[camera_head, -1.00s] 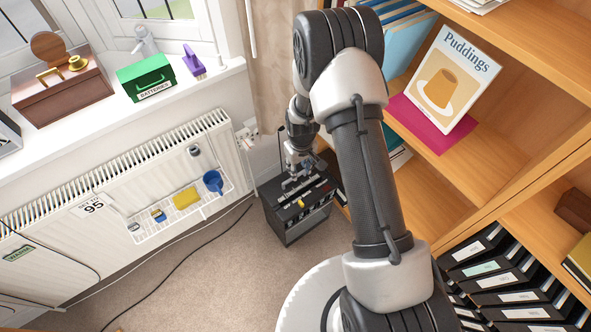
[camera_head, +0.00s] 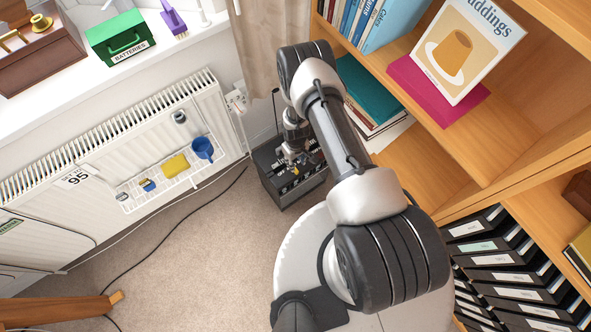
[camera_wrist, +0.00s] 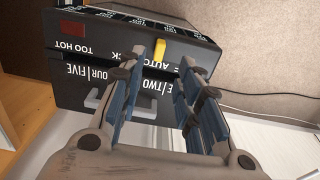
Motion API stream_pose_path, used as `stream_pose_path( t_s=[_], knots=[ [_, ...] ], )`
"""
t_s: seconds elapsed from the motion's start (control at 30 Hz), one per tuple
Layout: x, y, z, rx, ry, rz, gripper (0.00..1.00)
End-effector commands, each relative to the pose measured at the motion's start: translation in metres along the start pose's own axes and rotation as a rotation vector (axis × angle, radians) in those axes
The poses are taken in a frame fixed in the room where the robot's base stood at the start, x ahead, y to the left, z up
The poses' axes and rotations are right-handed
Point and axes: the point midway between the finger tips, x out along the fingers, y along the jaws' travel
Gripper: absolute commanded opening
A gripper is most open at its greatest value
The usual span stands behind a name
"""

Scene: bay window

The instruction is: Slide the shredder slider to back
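The shredder (camera_head: 285,193) is a dark grey box on the carpet between the radiator and the bookcase; it also shows in the wrist view (camera_wrist: 85,98). Its yellow slider (camera_wrist: 160,48) sits on the black top, close to the word AUTO; other lettering there includes TOO HOT and FOUR/FIVE. Some labels are hidden by my fingers. My gripper (camera_wrist: 157,75) is open, with its fingertips just short of the slider. The slider appears in line with the gap between them; I cannot tell whether they touch it. In the head view my gripper (camera_head: 291,155) is over the shredder.
A wooden bookcase (camera_head: 465,150) stands close on the right of the shredder. A white radiator (camera_head: 125,150) with a wire rack is on the left. A dark cable (camera_head: 190,213) runs over the carpet. Open carpet lies in front.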

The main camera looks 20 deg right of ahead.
Motion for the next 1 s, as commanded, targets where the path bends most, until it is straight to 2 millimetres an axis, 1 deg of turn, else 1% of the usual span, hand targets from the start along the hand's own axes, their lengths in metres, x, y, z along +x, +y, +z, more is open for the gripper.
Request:
stream_pose_path(
  t_s=[0.03,0.2,0.3,0.4,0.57,0.83,1.0],
  knots=[
    [0.016,0.000,0.001,0.000,-0.002,-0.001,0.32],
    [0.050,0.000,0.001,0.000,-0.001,0.000,0.32],
    [0.064,0.000,0.000,0.000,0.000,0.000,0.32],
    [0.074,0.000,0.000,0.000,0.001,0.000,0.32],
    [0.081,0.000,0.000,0.000,0.000,0.000,0.32],
    [0.080,0.000,0.000,0.000,0.000,0.000,0.31],
    [0.080,0.000,0.000,0.000,0.000,0.000,0.20]
  ],
)
